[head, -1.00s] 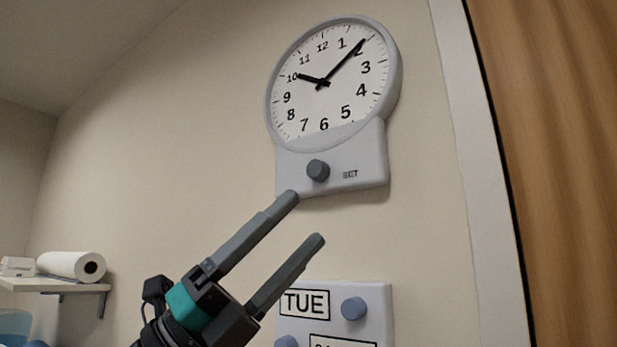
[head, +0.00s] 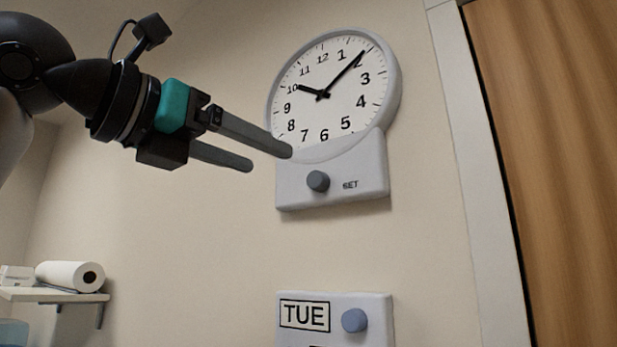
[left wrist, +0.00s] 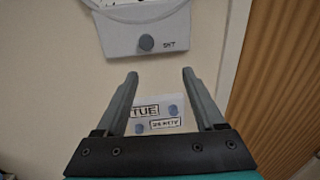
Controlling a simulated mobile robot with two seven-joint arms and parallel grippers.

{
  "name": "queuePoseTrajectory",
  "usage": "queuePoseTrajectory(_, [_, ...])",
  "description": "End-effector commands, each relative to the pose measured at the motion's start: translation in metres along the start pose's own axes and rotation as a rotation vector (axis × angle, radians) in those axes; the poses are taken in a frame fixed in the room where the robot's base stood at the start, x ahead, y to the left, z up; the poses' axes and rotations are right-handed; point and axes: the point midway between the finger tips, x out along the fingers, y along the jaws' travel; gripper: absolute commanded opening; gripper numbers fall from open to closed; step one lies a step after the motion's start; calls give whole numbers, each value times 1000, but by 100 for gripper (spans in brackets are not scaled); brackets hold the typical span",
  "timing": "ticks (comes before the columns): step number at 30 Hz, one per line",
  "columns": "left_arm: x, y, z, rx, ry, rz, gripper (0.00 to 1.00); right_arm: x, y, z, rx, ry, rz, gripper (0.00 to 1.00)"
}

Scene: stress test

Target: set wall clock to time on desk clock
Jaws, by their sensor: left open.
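The round wall clock (head: 330,120) hangs on the wall in the head view. Its short hand points near 10 and its long hand near 2. Below the dial, its grey panel bears a dark round knob (head: 318,181) marked SET; the knob also shows in the left wrist view (left wrist: 146,43). My left gripper (head: 270,160) is open and empty, left of the knob in the head view, with one fingertip overlapping the panel's left edge. I cannot tell whether it touches. In the left wrist view the knob appears beyond the fingertips (left wrist: 160,76). No desk clock shows. My right gripper is not in view.
A calendar panel (head: 377,305) reading TUE, with a blue knob (head: 354,320), is on the wall below the clock. A shelf (head: 62,296) with a paper roll (head: 70,275) is at the lower left. A wooden door (head: 550,150) stands at the right.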

Motion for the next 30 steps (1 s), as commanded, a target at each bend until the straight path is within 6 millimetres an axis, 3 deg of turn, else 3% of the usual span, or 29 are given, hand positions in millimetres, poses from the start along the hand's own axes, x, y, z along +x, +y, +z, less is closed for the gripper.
queuePoseTrajectory(4, [-13,11,11,13,0,81,71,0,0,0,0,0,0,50])
queuePoseTrajectory(8, [-8,14,13,13,3,96,71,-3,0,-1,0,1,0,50])
queuePoseTrajectory(14, [24,16,14,12,5,91,71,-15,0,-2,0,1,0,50])
queuePoseTrajectory(24, [97,22,14,11,6,91,71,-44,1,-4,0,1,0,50])
queuePoseTrajectory(30, [126,25,14,12,3,91,71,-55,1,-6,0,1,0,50])
